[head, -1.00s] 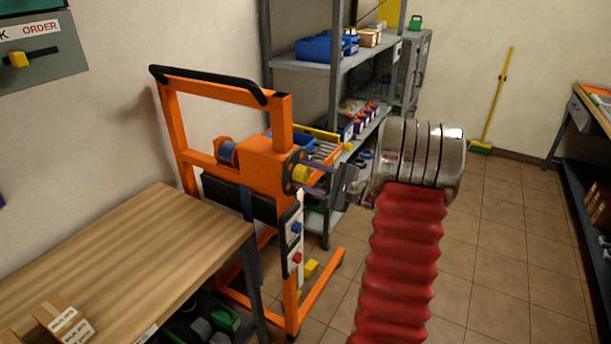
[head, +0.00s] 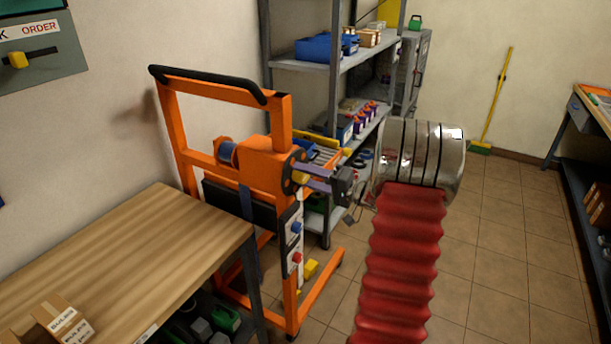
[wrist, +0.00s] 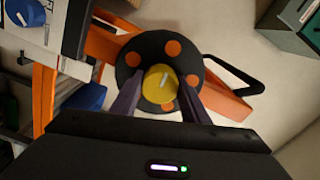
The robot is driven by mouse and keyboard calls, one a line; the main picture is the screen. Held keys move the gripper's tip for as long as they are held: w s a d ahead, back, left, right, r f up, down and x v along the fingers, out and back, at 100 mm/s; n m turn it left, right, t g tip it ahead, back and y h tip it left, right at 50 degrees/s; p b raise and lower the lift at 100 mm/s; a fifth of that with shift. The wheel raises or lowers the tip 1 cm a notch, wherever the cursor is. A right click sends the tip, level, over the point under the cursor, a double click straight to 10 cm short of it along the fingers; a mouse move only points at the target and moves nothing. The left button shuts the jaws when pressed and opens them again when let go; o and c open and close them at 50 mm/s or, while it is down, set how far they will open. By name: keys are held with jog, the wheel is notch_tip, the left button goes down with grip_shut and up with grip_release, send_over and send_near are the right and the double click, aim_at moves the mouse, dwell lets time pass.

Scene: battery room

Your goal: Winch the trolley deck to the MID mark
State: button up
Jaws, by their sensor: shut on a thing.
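The orange trolley (head: 174,125) stands beside the wooden bench, with a black handle at its top. Its winch has a black disc with orange spots (wrist: 150,42) and a yellow knob (wrist: 160,84) at the centre. My gripper (head: 304,178) is at the winch from the right, its two purple fingers shut on the yellow knob, one on each side. A dark slab, seemingly the deck (head: 232,199), hangs below the winch, partly hidden by the frame. A white strip (head: 297,245) with blue and red markers runs down the front post; I cannot read a MID label.
The wooden bench (head: 130,245) holds small boxes (head: 62,318) at the lower left. A grey shelf (head: 300,64) with blue bins stands behind the trolley. Open tiled floor (head: 490,250) lies to the right, before another table at the right edge.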

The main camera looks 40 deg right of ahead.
jog(key=n, duration=0.4)
jog(key=shift+s+a+f, duration=0.1)
jog(key=shift+f, duration=0.25)
jog(key=n, duration=0.9)
jog(key=shift+n, duration=2)
jog(key=o, duration=1.1)
jog(key=shift+r, duration=0.15)
jog(key=shift+c, duration=0.2)
jog(key=v, duration=1.3)
jog(key=shift+s+d, duration=0.2)
jog(key=shift+s, duration=0.1)
